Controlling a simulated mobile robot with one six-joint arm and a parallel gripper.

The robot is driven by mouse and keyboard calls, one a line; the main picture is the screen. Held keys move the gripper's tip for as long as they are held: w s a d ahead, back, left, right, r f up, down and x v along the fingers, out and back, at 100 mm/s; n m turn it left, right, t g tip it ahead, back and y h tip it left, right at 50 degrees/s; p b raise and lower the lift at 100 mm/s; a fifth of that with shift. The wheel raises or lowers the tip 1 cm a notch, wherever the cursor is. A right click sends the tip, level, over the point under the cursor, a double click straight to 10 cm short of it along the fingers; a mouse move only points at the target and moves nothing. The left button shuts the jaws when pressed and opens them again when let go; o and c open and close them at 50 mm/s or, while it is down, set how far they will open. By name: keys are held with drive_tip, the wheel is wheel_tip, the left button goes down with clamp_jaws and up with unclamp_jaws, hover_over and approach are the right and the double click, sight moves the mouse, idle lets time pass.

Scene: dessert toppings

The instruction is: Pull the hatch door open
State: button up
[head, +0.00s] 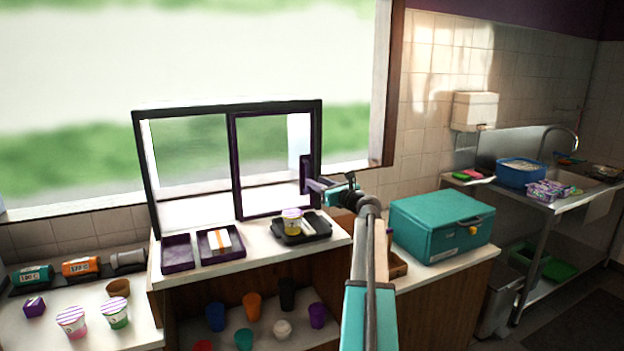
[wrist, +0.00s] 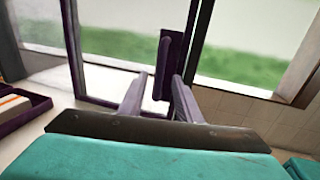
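The hatch (head: 228,108) is a dark-framed window above the counter, with a sliding door (head: 275,214) as its right pane. A dark purple upright handle (head: 306,172) sits on the door's right edge; it also shows in the wrist view (wrist: 172,50). My gripper (head: 316,186) is at the handle's lower part. In the wrist view, my gripper (wrist: 159,80) has its two purple fingers apart.
Below the hatch, a black tray (head: 322,228) with a striped cup (head: 291,220) and purple trays (head: 178,266) stand on the counter (head: 195,277). A teal box (head: 420,228) stands right of my arm.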

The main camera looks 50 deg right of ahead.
drive_tip(key=shift+w+d+p, duration=0.2)
drive_tip(key=shift+w, duration=0.8)
drive_tip(key=shift+w+d+p, duration=0.2)
drive_tip(key=shift+w, duration=0.8)
clamp_jaws()
drive_tip(key=shift+s, duration=0.1)
